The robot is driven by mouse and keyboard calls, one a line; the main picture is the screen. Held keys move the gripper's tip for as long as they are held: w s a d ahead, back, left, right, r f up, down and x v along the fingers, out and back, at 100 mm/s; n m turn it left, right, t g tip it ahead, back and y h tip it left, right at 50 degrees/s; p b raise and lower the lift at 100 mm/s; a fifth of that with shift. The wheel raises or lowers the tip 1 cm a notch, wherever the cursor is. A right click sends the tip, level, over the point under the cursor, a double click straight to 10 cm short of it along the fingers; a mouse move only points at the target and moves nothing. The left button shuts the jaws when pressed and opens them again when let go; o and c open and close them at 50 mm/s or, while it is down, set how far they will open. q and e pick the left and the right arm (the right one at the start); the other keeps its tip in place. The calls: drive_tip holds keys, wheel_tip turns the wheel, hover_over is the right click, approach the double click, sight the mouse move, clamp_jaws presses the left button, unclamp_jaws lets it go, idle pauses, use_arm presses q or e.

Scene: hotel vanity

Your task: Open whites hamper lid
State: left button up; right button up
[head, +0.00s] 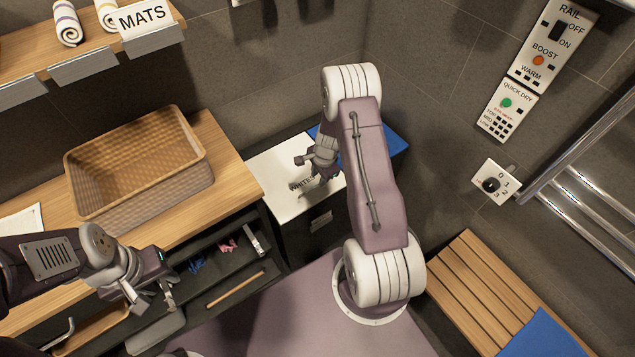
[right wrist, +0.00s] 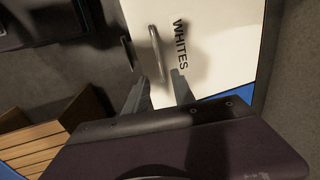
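The whites hamper has a flat white lid (head: 272,178) marked WHITES, lying closed in the corner beside the wooden counter. In the right wrist view the lid (right wrist: 215,40) shows a slim grey bar handle (right wrist: 155,50) near its edge. My right gripper (head: 312,170) is over the lid, and my arm hides part of it in the head view. In the right wrist view its fingers (right wrist: 158,95) are apart, with nothing between them, pointing toward the handle; contact is not visible. My left gripper (head: 154,302) is open and empty in front of the counter shelves.
A blue surface (head: 393,139) lies right of the white lid, partly behind my right arm. A wicker basket (head: 135,155) sits on the counter (head: 230,170). A slatted bench (head: 475,285) stands at right. Wall control panels (head: 508,103) and a towel rail (head: 590,140) are near my right arm.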

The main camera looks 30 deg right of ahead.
hover_over(317, 193)
wheel_tip(317, 193, down, 6)
drive_tip(key=shift+d+r+b, duration=0.1)
drive_tip(key=shift+r+b, duration=0.05)
drive_tip(key=shift+b, duration=0.3)
clamp_jaws()
idle(1.0)
